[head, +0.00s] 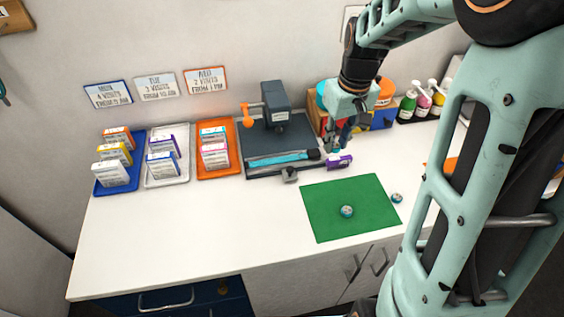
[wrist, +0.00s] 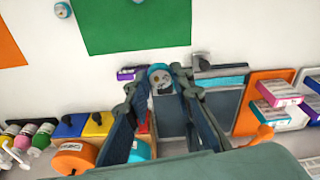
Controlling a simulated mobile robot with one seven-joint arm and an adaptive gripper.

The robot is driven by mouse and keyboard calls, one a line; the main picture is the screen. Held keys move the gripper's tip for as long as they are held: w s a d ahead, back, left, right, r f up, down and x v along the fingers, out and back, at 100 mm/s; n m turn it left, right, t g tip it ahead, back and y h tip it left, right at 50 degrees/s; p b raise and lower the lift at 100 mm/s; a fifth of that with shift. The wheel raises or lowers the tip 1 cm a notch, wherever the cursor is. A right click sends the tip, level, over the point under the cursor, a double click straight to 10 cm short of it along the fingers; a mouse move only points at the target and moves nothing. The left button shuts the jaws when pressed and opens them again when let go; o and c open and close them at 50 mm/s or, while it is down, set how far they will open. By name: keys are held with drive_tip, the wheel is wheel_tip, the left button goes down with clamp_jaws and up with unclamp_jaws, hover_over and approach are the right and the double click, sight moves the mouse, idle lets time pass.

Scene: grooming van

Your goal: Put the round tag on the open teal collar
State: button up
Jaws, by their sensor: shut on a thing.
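My gripper (head: 337,147) is shut on a round tag (wrist: 160,76), which has a teal rim and a pale printed face, in the wrist view. In the head view the held tag is mostly hidden by the fingers. The teal collar (head: 278,159) lies stretched out along the front of a dark press base, to the left of my gripper; part of it shows in the wrist view (wrist: 225,80). My gripper is above the counter, apart from the collar, close to a purple item (head: 339,162).
A green mat (head: 330,190) holds another round tag (head: 347,211); one more tag (head: 397,197) lies to its right. The press (head: 274,98) has an orange handle. A small grey piece (head: 289,175) lies before it. Blue, white and orange trays of boxes stand left; bottles (head: 422,101) stand right.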

drive_tip(key=w+f+n+b, duration=0.1)
drive_tip(key=w+n+b, duration=0.1)
drive_tip(key=n+b, duration=0.15)
drive_tip(key=n+y+p, duration=0.1)
drive_tip(key=n+p, duration=0.1)
drive_tip(key=n, duration=0.2)
approach(283, 159)
drive_tip(key=shift+w+d+f+g, duration=0.1)
drive_tip(key=shift+d+f+g, duration=0.2)
drive_tip(key=shift+f, duration=0.45)
drive_tip(key=shift+w+a+f, duration=0.2)
drive_tip(key=shift+a+f, duration=0.25)
drive_tip(key=shift+f, duration=0.2)
drive_tip(key=shift+w+a+f, duration=0.15)
drive_tip(key=shift+f, duration=1.6)
